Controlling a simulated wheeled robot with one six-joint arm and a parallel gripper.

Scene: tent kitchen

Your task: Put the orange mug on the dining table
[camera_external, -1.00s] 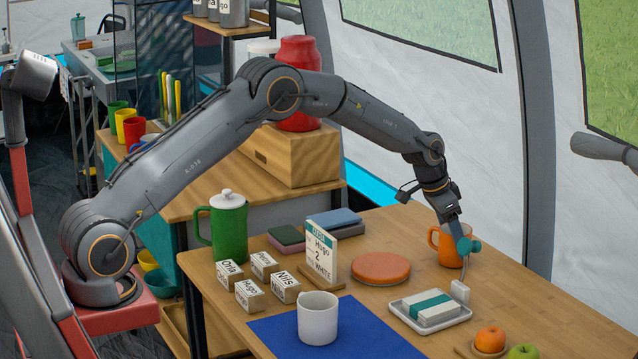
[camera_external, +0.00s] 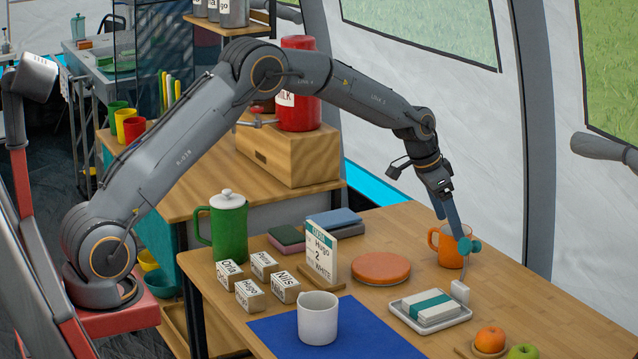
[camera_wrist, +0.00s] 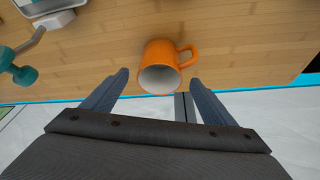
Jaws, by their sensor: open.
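The orange mug (camera_external: 446,248) stands upright on the wooden table (camera_external: 400,222), near its far edge, with its handle to the left. My gripper (camera_external: 458,232) is above it and pointing down; in the external view its fingers partly overlap the mug. In the wrist view the mug (camera_wrist: 160,64) lies ahead of my gripper (camera_wrist: 160,77), its open mouth facing the camera and its handle to the right. The two fingers are spread wide on either side, apart from the mug, with nothing between them but the view of it.
A teal-headed lamp-like thing (camera_external: 469,246) on a white base stands close beside the mug.

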